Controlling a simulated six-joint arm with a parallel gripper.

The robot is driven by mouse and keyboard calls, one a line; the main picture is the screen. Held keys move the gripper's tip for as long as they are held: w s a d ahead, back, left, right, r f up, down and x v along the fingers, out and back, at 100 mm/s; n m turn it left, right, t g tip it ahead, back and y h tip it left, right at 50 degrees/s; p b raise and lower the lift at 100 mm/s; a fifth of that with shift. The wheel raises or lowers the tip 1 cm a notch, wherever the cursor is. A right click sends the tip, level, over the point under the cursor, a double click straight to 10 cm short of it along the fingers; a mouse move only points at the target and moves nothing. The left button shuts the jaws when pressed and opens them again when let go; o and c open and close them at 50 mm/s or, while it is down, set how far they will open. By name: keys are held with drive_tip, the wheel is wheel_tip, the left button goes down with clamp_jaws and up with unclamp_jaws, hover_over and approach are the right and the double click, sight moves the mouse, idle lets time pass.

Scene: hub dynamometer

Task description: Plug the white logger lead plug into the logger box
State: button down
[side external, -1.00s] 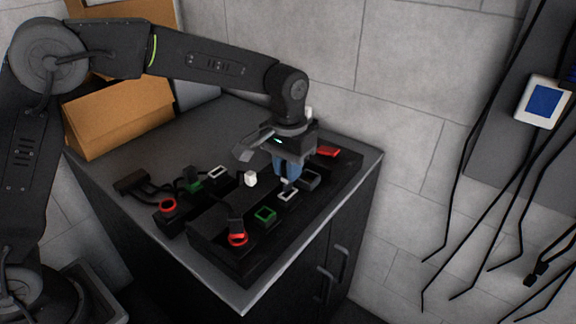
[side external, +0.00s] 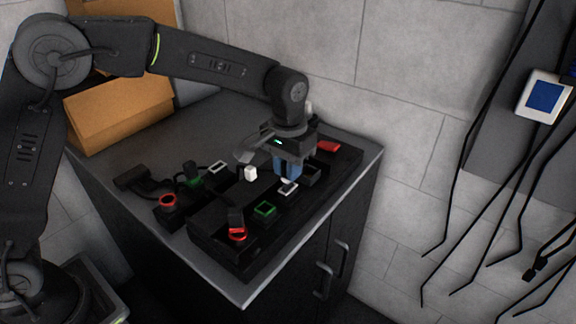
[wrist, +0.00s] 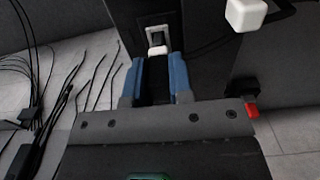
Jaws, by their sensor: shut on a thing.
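My gripper (side external: 288,172) has its blue fingers shut on the logger lead plug, and it points down over the long black box (side external: 205,240). In the wrist view the plug (wrist: 158,51) shows a white end just beyond the fingertips (wrist: 154,85), with a dark body between them. The white end is at the near edge of a white-framed socket (wrist: 150,31). That socket also shows in the side view (side external: 288,188), right below the fingers. I cannot tell whether the plug is in the socket. I take the long black box for the logger box.
A white block (side external: 250,174) stands left of the fingers. A green-framed socket (side external: 265,209), a red-ringed part (side external: 237,234) and a red part (side external: 328,147) are along the box. Smaller black units with a red ring (side external: 168,200) lie left. A cardboard box (side external: 118,115) stands behind.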

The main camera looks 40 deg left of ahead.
drive_tip(key=shift+f, duration=0.4)
drive_tip(key=shift+f, duration=0.35)
drive_tip(key=c, duration=0.9)
unclamp_jaws()
